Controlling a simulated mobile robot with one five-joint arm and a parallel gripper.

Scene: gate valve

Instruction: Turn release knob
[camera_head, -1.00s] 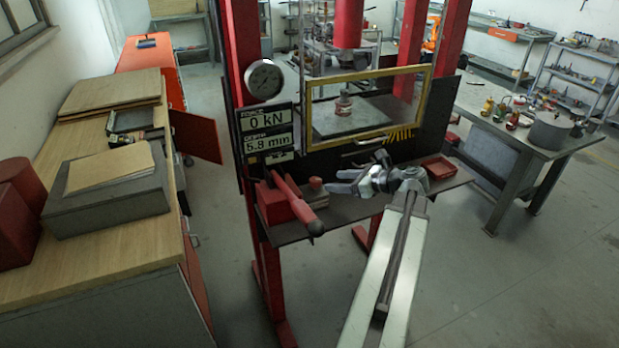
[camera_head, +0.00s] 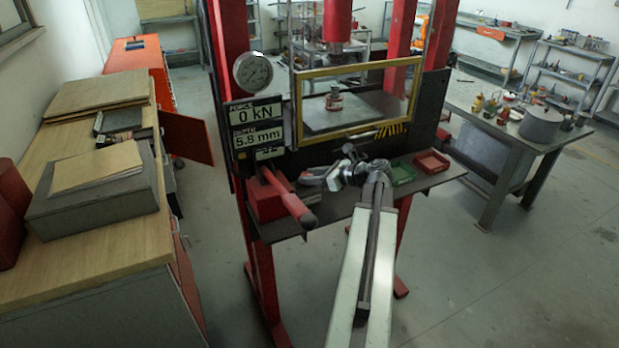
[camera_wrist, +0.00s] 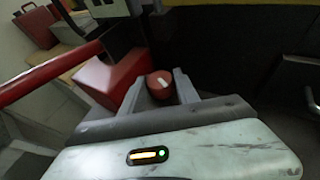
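The release knob (camera_wrist: 160,84) is a round red knob with a pale pointer mark. In the wrist view it sits between the two grey fingers of my gripper (camera_wrist: 160,90), one on each side. The fingers are apart, and I cannot tell whether they touch it. In the head view my gripper (camera_head: 312,178) is over the press shelf, just right of the red pump block (camera_head: 268,203), and it covers the knob. The red lever (camera_head: 290,198) slants forward from that block.
A green tray (camera_head: 402,174) and a red tray (camera_head: 432,162) lie on the shelf to the right. The yellow-framed guard (camera_head: 360,137) stands behind my gripper. A wooden bench (camera_head: 110,260) is at left; a metal table (camera_head: 520,147) is at right.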

